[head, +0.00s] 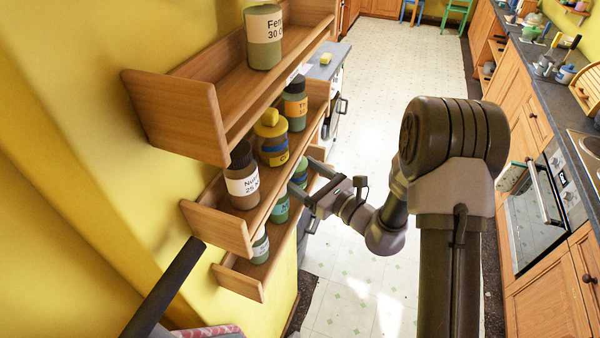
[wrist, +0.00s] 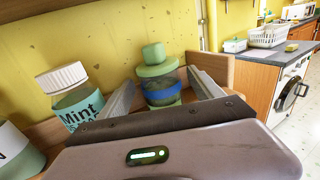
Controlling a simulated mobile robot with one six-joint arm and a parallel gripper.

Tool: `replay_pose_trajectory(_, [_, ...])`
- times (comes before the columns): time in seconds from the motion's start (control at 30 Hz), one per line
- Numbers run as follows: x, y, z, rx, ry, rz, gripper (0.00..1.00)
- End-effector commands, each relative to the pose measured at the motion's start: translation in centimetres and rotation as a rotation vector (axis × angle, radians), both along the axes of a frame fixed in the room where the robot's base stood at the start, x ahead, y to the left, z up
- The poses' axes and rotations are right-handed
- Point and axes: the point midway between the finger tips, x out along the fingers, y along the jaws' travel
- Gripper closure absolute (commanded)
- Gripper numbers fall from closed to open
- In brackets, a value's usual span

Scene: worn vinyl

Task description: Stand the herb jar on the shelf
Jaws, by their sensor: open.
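A green jar (wrist: 161,72) with a pale green cap and a blue band stands upright on the lowest shelf board. It also shows in the head view (head: 300,173). No readable label names it as the herb jar. My gripper (wrist: 165,92) is open, with one finger on each side of this jar; I cannot tell whether either finger touches it. In the head view my gripper (head: 311,181) reaches into the lowest shelf (head: 240,281) from the right. The jar's lower part is hidden behind my gripper.
A white-capped Mint jar (wrist: 75,97) stands close to the left of my gripper, with another jar (head: 261,246) nearer the shelf's near end. Above, the middle shelf (head: 216,228) holds several jars, and the top shelf (head: 178,117) holds a Fennel jar (head: 264,40).

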Motion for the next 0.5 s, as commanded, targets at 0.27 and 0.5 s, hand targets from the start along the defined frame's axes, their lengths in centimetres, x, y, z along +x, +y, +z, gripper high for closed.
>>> replay_pose_trajectory(0.27, [-0.8, -0.9, -0.1, -0.001, 0.001, -0.001, 0.25])
replay_pose_trajectory(0.5, [-1.4, -1.5, -0.1, -0.001, -0.001, -0.001, 0.25])
